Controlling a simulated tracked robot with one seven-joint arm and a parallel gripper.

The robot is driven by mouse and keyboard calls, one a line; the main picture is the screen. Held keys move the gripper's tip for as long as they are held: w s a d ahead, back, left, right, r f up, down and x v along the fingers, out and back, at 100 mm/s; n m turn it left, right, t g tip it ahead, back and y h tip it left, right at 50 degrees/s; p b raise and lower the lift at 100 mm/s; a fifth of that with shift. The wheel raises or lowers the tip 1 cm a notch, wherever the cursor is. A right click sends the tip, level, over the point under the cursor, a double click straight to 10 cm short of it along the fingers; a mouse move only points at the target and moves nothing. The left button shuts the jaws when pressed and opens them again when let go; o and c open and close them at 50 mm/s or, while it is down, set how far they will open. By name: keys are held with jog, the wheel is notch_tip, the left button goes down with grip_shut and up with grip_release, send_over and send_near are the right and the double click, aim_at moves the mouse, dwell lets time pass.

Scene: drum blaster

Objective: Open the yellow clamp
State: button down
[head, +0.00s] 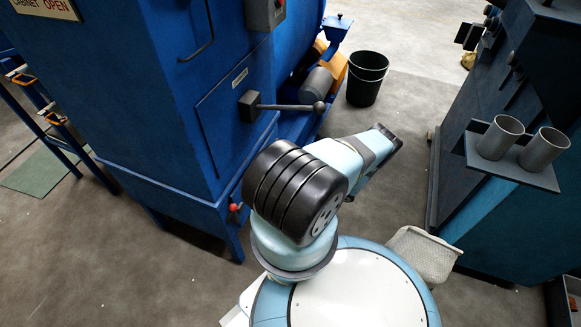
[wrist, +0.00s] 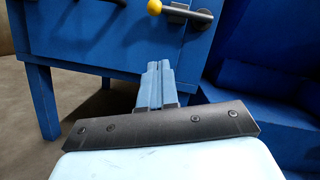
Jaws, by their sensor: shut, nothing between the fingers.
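In the wrist view, a yellow rounded knob (wrist: 154,7) sits at the left end of a short grey bar (wrist: 188,13) on the blue cabinet, at the top edge. It looks like the yellow clamp's handle; the rest is cut off or unclear. My gripper (wrist: 158,66) points toward the cabinet, its two blue-grey fingers together and empty. The fingertips appear below the bar and apart from it. In the head view my arm shows, but I cannot make out the gripper or this knob.
The blue cabinet (head: 150,90) stands left of my arm, with a ball-ended lever (head: 290,107) sticking out. A black bucket (head: 366,78) stands behind. A dark machine with a shelf (head: 511,171) holding two metal cups is at right. Floor between is open.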

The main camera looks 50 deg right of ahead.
jog(key=s+r+x, duration=0.1)
jog(key=r+x, duration=0.1)
jog(key=x, duration=1)
jog(key=shift+w+a+r, duration=0.25)
jog(key=shift+a+r, duration=0.15)
jog(key=shift+w, duration=0.1)
